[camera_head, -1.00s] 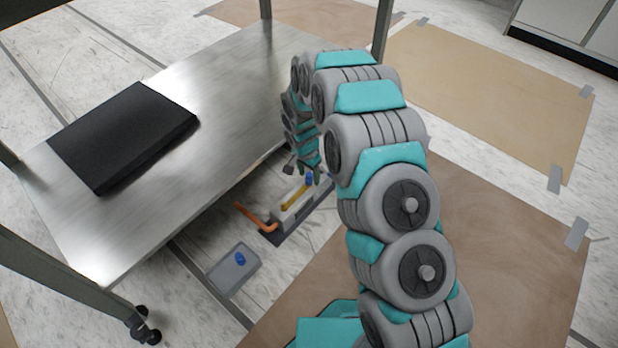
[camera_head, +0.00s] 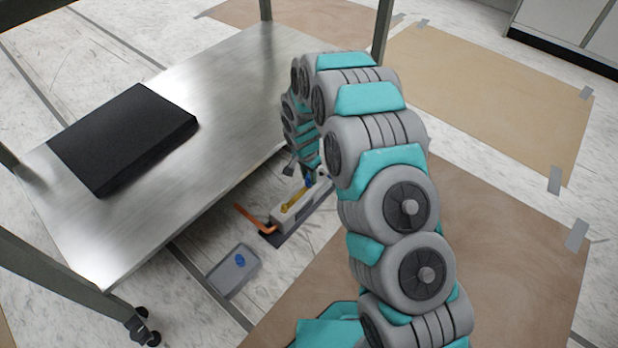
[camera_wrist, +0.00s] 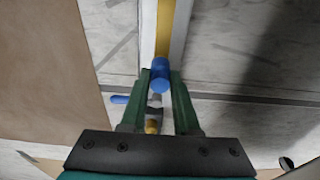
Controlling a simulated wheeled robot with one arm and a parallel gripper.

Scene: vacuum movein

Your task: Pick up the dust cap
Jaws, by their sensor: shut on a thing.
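A blue dust cap (camera_wrist: 160,73) sits between the tips of my gripper (camera_wrist: 161,85) in the wrist view. The green fingers are shut on it from both sides. In the head view the blue cap (camera_head: 309,181) shows small at the far end of a grey block with a yellow bar (camera_head: 296,199). My arm hides most of my gripper there. I cannot tell whether the cap touches the block. A second blue piece (camera_head: 240,260) lies in a shallow grey tray (camera_head: 222,282) on the floor.
A steel table (camera_head: 215,90) on casters stands at left with a black slab (camera_head: 122,136) on it; its edge is close to my arm. An orange handle (camera_head: 252,217) sticks out left of the block. Brown sheets (camera_head: 480,250) cover the floor at right.

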